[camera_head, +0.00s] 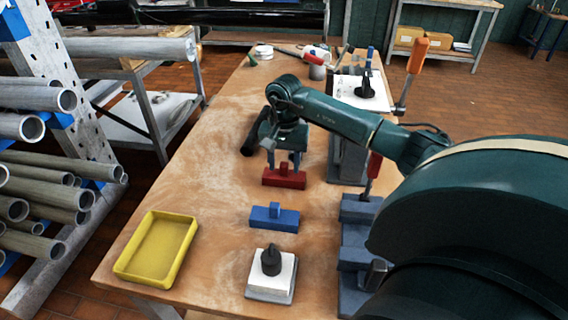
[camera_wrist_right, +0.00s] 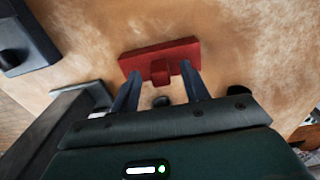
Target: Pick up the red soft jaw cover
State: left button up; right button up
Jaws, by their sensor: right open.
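The red soft jaw cover (camera_head: 284,178) lies on the wooden table, a flat bar with a small raised block at its middle. In the right wrist view the red cover (camera_wrist_right: 148,54) lies ahead of the fingers, its block facing them. My right gripper (camera_head: 283,160) is open and empty just above and behind the cover. In the right wrist view the two fingertips of my right gripper (camera_wrist_right: 160,76) stand on either side of the small block. I cannot tell whether they touch it. My left gripper does not show.
A blue jaw cover (camera_head: 273,219) lies in front of the red one. A grey-white block with a black knob (camera_head: 271,279) is nearer still. A yellow tray (camera_head: 157,249) sits at the front left. Blue-grey vise parts (camera_head: 357,237) line the right edge. The table's left middle is clear.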

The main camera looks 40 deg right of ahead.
jog(key=shift+c, duration=0.3)
grip_shut()
